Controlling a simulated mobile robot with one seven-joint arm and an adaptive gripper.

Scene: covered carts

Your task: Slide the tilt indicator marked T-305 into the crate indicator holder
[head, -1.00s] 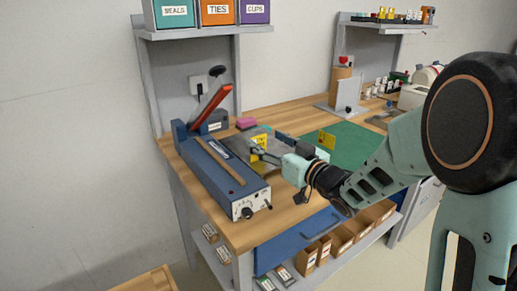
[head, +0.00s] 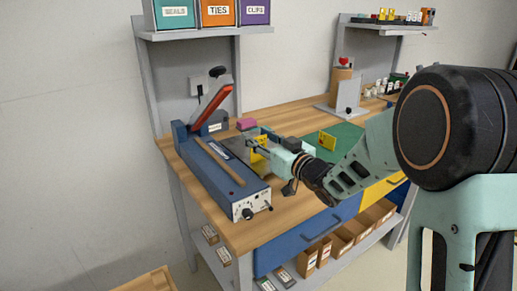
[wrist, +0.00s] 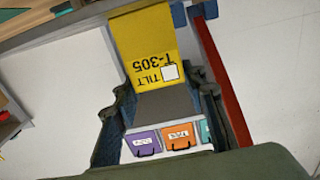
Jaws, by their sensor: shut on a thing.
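A yellow tilt indicator (wrist: 145,48) fills the top middle of the wrist view, marked TILT T-305 upside down, with a white square. My gripper (wrist: 162,95) is shut on it, one dark finger along each side. In the head view my gripper (head: 257,147) is over the left part of the bench, beside the blue sealer, and the yellow indicator (head: 258,157) shows in small part at its fingers. Another yellow piece (head: 327,140) stands on the green mat, its marking too small to read. I cannot make out the crate indicator holder.
The blue sealer (head: 215,170) with its raised red lever (head: 211,106) is close left of my gripper. A pink block (head: 246,124) lies behind. A stand with a grey plate (head: 348,97) is at the back. A wooden crate edge (head: 150,280) shows at lower left.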

